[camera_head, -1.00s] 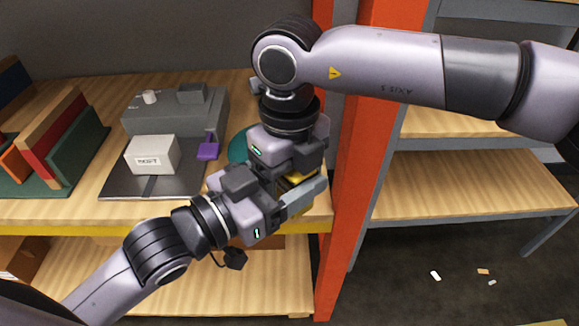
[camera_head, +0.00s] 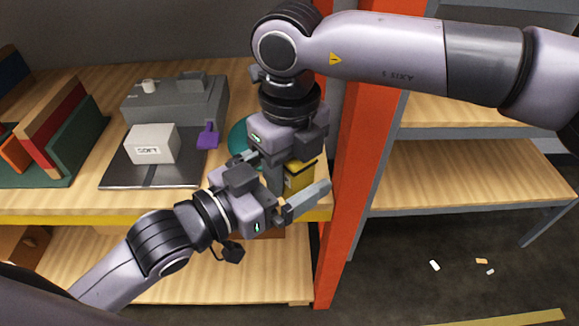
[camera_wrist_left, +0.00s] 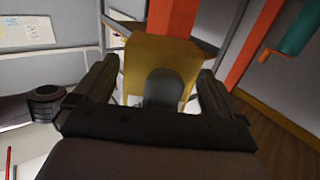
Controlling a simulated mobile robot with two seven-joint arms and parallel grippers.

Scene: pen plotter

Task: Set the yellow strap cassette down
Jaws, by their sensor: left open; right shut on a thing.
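The yellow strap cassette (camera_head: 300,178) is partly hidden behind the grippers, near the shelf's front right corner by the orange post. My right gripper (camera_head: 283,183) reaches down from above and is shut on the cassette; its fingertips are mostly hidden. My left gripper (camera_head: 289,170) comes from the lower left and is open, its fingers spread around the cassette area. In the left wrist view the yellow cassette (camera_wrist_left: 160,52) stands between the open left fingers, with a dark rounded part in front of it. I cannot tell whether the cassette touches the shelf.
The orange post (camera_head: 352,170) stands close to the right of both grippers. A teal round item (camera_head: 238,136) lies behind them. A grey machine (camera_head: 175,105), a white box (camera_head: 152,144) and a purple piece (camera_head: 208,137) are left on the shelf (camera_head: 90,200).

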